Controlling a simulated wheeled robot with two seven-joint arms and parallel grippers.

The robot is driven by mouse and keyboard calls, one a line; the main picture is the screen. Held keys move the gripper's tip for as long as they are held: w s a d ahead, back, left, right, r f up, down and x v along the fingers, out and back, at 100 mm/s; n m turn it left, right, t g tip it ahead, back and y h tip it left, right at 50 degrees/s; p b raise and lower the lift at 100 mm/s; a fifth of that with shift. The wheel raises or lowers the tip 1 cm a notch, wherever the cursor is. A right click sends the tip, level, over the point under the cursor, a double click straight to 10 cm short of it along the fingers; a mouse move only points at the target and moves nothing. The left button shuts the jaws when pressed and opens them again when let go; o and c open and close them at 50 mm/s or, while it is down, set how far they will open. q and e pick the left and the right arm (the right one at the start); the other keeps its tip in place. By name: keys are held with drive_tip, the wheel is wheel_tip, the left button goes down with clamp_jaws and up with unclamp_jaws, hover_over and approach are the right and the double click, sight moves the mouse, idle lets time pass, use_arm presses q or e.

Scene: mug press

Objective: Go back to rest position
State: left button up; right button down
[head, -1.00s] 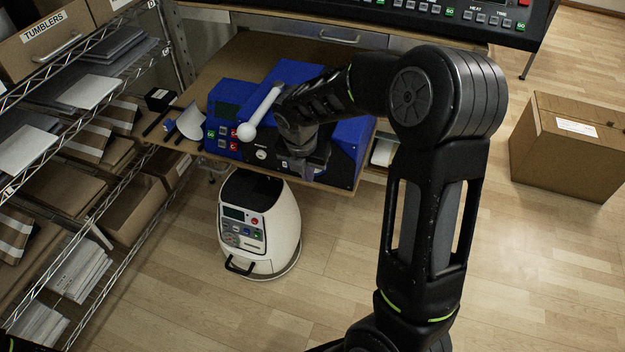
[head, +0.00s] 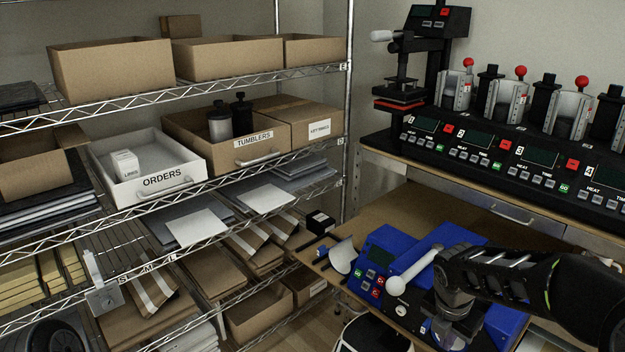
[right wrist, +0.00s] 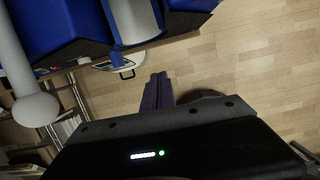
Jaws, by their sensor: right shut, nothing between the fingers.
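My right gripper (head: 452,328) is at the lower right of the head view, in front of the blue mug press (head: 376,262). In the right wrist view its fingers (right wrist: 158,92) are shut together with nothing between them, and wood floor shows behind them. The press has a pale lever (head: 413,268) with a round knob, left of the gripper. The press (right wrist: 60,28) and the lever knob (right wrist: 35,110) also show in the right wrist view, apart from the fingertips. My arm and gripper hide part of the press. My left gripper is not in view.
A wire shelf with an orders tray (head: 150,192), a tumblers box (head: 262,150) and other cartons fills the left. The press stands on a wooden table (head: 400,208). A row of black press machines (head: 480,150) stands on the bench behind.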

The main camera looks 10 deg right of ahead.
drive_tip(key=w+a+f+m+t+y, duration=0.2)
drive_tip(key=w+a+m+t, duration=0.1)
drive_tip(key=w+a+m, duration=0.4)
drive_tip(key=s+a+f+m+y, duration=0.2)
drive_tip(key=s+a+f+m, duration=0.1)
drive_tip(key=a+f+m, duration=0.3)
drive_tip(key=s+a+f+m+y, duration=0.1)
drive_tip(key=s+a+f+m, duration=0.2)
drive_tip(key=a+f+m, duration=0.35)
drive_tip(key=s+a+f+m+g, duration=0.2)
drive_tip(key=s+a+f+m, duration=0.1)
drive_tip(key=s+f, duration=0.4)
drive_tip(key=s+a+f+m+g+y, duration=0.1)
drive_tip(key=s+a+f+m, duration=0.3)
drive_tip(key=s, duration=1)
wheel_tip(320, 180, down, 3)
drive_tip(key=shift+s+a+f+g, duration=0.15)
drive_tip(key=shift+a+g, duration=0.35)
drive_tip(key=shift+a, duration=0.3)
drive_tip(key=c, duration=2.2)
unclamp_jaws()
